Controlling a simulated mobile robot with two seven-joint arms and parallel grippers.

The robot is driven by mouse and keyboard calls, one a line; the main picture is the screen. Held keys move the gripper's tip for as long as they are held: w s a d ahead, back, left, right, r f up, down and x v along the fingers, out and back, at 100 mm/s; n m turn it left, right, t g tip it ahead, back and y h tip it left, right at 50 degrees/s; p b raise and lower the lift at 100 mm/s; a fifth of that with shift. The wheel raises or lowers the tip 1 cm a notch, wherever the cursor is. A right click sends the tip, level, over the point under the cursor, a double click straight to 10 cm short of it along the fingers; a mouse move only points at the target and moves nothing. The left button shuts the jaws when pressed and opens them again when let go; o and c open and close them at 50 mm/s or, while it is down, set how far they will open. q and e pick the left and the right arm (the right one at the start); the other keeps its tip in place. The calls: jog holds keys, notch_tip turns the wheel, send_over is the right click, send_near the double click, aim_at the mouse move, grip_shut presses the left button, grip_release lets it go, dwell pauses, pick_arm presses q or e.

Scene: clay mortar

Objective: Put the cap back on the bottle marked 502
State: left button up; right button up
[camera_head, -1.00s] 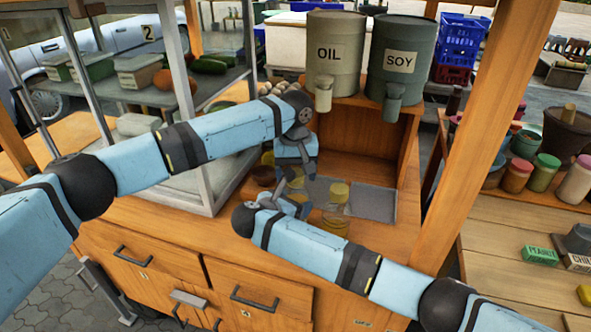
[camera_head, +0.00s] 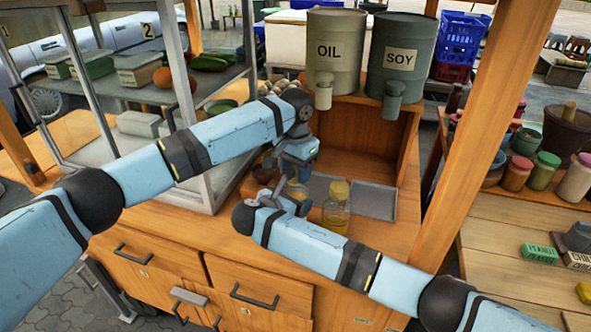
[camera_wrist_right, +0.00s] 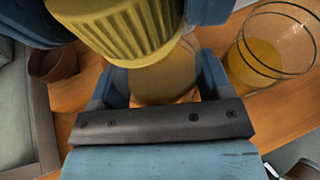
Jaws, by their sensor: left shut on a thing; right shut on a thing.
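In the right wrist view a yellow ribbed cap (camera_wrist_right: 125,28) is held between dark blue fingers of my left gripper (camera_head: 296,170). The cap is over the mouth area of a clear glass bottle (camera_wrist_right: 165,78) with amber contents. Whether cap and bottle touch, I cannot tell. My right gripper (camera_head: 290,200) is shut on this bottle, with a finger on each side. In the head view the two grippers are close together, left above right, and mostly hide cap and bottle. No 502 mark is readable.
Another glass bottle (camera_head: 337,207) with a yellow top stands right of the grippers; its glass also shows in the right wrist view (camera_wrist_right: 272,50). Grey trays (camera_head: 372,201) lie behind. A brown cup (camera_wrist_right: 52,64) is at left. OIL (camera_head: 334,60) and SOY (camera_head: 401,65) canisters stand above.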

pick_arm(q)
jog(key=shift+m, duration=0.3)
jog(key=o, duration=1)
jog(key=shift+r, duration=2.25)
